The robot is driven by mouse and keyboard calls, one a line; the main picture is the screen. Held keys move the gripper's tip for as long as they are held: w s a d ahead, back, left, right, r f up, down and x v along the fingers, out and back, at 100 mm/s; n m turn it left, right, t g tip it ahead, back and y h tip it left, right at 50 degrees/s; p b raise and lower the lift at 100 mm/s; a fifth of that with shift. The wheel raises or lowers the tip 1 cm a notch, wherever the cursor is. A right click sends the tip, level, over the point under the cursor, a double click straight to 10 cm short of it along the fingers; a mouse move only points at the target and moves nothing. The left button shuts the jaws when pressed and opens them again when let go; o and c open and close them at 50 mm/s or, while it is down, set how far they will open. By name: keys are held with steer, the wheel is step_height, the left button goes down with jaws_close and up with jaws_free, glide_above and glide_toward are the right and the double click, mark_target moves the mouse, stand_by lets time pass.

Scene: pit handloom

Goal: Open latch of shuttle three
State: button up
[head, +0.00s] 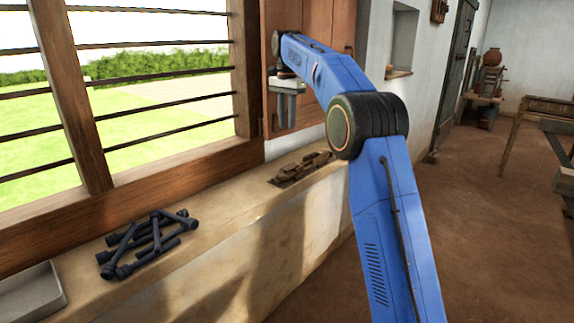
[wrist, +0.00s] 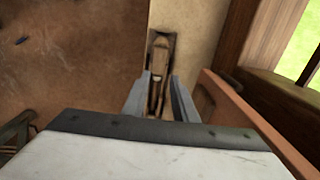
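Several brown wooden pieces that look like shuttles (head: 300,168) lie close together on the window ledge in the head view. In the wrist view, a long narrow wooden shuttle (wrist: 158,72) lies on the ledge, seen beyond and between my fingers. I cannot tell which one is shuttle three, and no latch can be made out. My gripper (head: 286,112) points down above the ledge, apart from the shuttles. In the wrist view my gripper (wrist: 160,90) has its two fingers apart with nothing held between them. The near end of the shuttle is hidden by my gripper.
The ledge (head: 225,195) runs under a barred wooden window. Dark rod-like pieces (head: 148,243) lie in a heap on it, and a grey tray (head: 30,292) stands at the left. An open wooden shutter (head: 315,60) is close behind my gripper. The floor at right is mostly clear.

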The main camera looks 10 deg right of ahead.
mark_target(287, 168)
step_height(287, 168, down, 17)
steer(key=shift+f, duration=0.1)
stand_by(0.6)
jaws_close()
